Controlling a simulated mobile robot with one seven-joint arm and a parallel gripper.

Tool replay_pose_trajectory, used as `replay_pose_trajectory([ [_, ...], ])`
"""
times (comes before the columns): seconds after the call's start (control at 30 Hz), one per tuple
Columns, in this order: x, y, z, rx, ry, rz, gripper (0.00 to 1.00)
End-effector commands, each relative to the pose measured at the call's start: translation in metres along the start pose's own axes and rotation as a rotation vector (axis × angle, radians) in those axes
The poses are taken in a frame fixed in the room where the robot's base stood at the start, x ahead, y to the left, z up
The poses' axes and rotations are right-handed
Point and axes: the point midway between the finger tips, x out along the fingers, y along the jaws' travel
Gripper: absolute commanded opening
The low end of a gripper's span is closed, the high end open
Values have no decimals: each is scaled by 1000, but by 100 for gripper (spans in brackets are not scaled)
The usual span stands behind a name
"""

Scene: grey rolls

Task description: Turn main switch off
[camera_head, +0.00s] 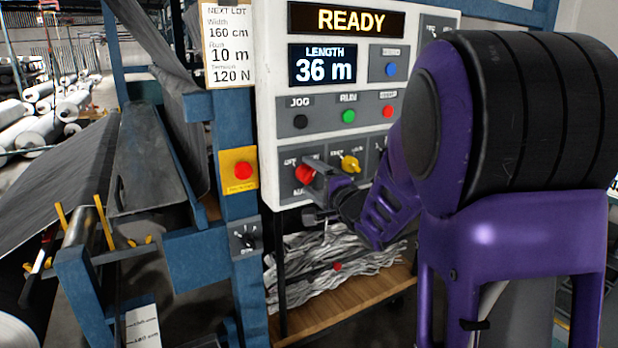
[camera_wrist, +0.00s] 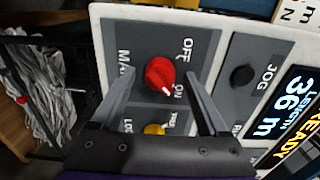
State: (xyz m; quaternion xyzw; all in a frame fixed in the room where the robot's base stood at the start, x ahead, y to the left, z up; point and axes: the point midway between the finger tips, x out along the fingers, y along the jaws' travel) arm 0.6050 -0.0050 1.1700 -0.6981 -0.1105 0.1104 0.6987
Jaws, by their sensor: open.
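The red main switch knob (camera_head: 304,174) sits on the lower grey strip of the white control panel (camera_head: 270,100). In the wrist view the red knob (camera_wrist: 160,74) lies between the fingers of my gripper (camera_wrist: 159,82), with OFF and ON labels beside it. Its pale mark points toward the ON side. My gripper is open, one finger on each side of the knob, with gaps visible. In the head view my gripper (camera_head: 322,180) reaches the knob from the right and partly covers it and its labels.
A yellow knob (camera_head: 350,164) is close to the right of the red one. Above are black, green (camera_head: 348,116) and red buttons. A red stop button (camera_head: 243,170) on yellow is at the left. The display (camera_head: 347,20) reads READY. A shelf of grey scraps (camera_head: 320,262) is below.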

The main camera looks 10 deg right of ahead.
Motion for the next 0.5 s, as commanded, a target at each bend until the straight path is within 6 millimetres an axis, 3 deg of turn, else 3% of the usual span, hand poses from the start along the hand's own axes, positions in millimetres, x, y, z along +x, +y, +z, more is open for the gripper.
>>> replay_pose_trajectory([
  [0.13,0,0,0,0,0,0,76],
  [0.5,0,0,0,0,0,0,9],
])
